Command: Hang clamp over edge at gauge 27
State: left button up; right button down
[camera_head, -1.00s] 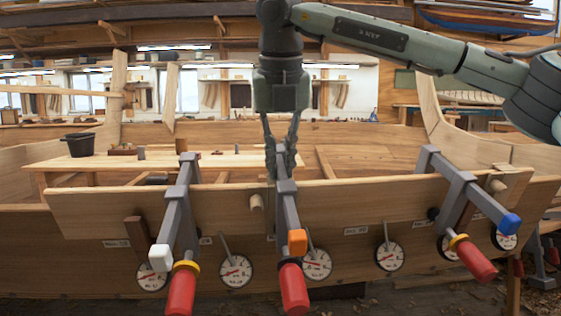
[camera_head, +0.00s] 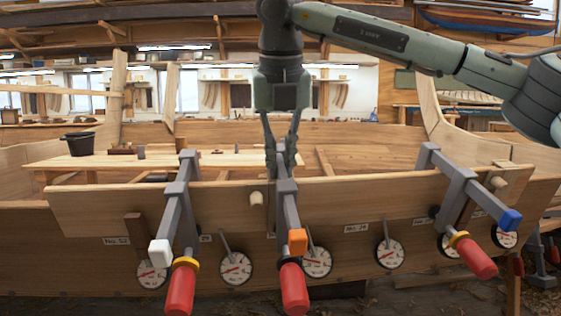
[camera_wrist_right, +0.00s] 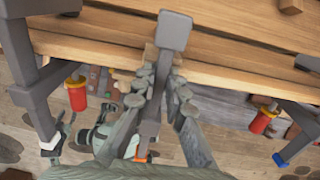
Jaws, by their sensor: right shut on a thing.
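My right gripper (camera_head: 282,165) points down and is shut on the grey frame of a clamp with an orange tip (camera_head: 298,242) and red handle (camera_head: 294,290). This held clamp (camera_head: 288,205) lies across the plank's top edge (camera_head: 335,181), its outer part in front of the plank. I cannot tell whether it rests on the edge. Its label is mostly hidden behind it. Round dials, including one just right of the clamp (camera_head: 317,262) and one left of it (camera_head: 236,268), sit below. The wrist view shows the fingers around the clamp frame (camera_wrist_right: 173,32). My left gripper is out of view.
A white-tipped clamp (camera_head: 160,252) hangs on the edge at left, a blue-tipped clamp (camera_head: 510,222) at right. A wooden peg (camera_head: 257,199) protrudes near the held clamp. A bench with a dark bucket (camera_head: 79,143) stands behind. The edge between the held and blue-tipped clamps is free.

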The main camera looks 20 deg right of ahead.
jog(key=shift+s+f, duration=0.15)
jog(key=c, duration=1.5)
grip_release()
jog(key=v, duration=1.2)
